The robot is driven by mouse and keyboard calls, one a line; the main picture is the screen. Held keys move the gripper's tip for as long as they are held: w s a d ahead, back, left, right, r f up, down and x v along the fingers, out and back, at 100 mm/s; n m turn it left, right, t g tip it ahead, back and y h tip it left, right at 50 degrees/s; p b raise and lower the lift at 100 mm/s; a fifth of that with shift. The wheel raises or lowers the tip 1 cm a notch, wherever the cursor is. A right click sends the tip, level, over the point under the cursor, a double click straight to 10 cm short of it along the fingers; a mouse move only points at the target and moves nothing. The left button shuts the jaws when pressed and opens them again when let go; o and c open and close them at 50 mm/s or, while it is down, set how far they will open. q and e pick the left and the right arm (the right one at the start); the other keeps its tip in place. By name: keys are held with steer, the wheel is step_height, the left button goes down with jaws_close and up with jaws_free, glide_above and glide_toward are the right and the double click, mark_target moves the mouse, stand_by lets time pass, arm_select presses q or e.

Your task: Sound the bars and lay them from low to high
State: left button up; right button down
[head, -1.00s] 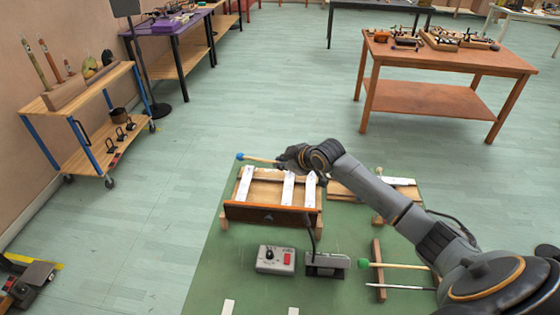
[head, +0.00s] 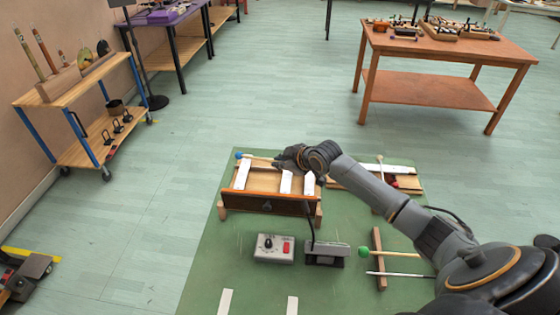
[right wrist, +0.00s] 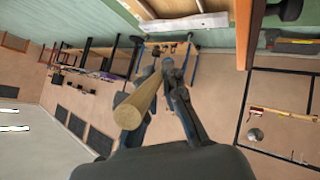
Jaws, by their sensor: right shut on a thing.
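My right gripper (head: 282,163) is shut on the wooden stick of a blue-headed mallet (head: 239,155); the stick (right wrist: 138,102) shows between its fingers in the right wrist view. The blue head is over the far end of the left white bar (head: 243,174); I cannot tell if it touches. A middle white bar (head: 286,182) and a right white bar (head: 309,183) lie on the same wooden frame (head: 265,181). Two white strips, left (head: 225,302) and right (head: 292,306), lie on the green mat. My left gripper is out of view.
A grey box with a red button (head: 273,247) and a dark gooseneck device (head: 325,252) stand before the frame. A green-headed mallet (head: 364,252) and a thin rod (head: 400,274) rest across a wooden block (head: 378,258). Another rack (head: 345,176) is partly behind my arm.

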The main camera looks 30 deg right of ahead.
step_height(320, 180, down, 5)
steer(key=w+g+b, duration=0.2)
steer(key=shift+h, duration=0.3)
steer(key=r+p, duration=0.6)
steer(key=shift+s+a+r, duration=0.1)
steer(key=shift+s+a, duration=0.05)
steer(key=shift+a, duration=0.2)
steer(key=shift+f, duration=0.2)
steer(key=shift+r, duration=0.1)
stand_by(0.7)
